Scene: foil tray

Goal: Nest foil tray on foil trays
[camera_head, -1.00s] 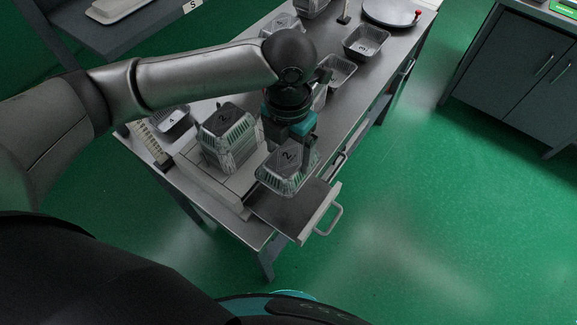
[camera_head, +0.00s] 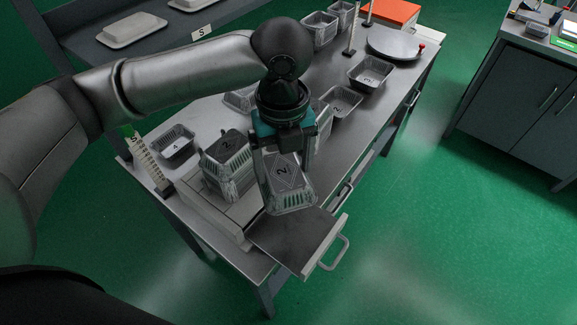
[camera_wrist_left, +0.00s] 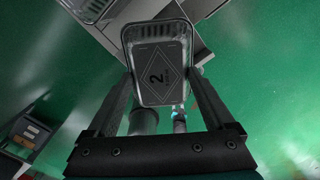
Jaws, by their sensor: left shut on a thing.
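My left gripper (camera_head: 285,165) is shut on a foil tray (camera_head: 295,198) with a dark label marked 2. The held tray is tilted, above and beside the open drawer. In the left wrist view this tray (camera_wrist_left: 160,65) sits between the two fingers, its label facing the camera. A stack of foil trays (camera_head: 236,172), also marked 2, stands just left of the held tray, apart from it. The right gripper is not in view.
An open drawer (camera_head: 300,242) juts out below the held tray. More foil trays stand on the bench, marked 4 (camera_head: 176,146), 2 (camera_head: 343,102) and 3 (camera_head: 372,72). A round plate (camera_head: 395,45) lies at the far end. A shelf (camera_head: 85,45) is at upper left.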

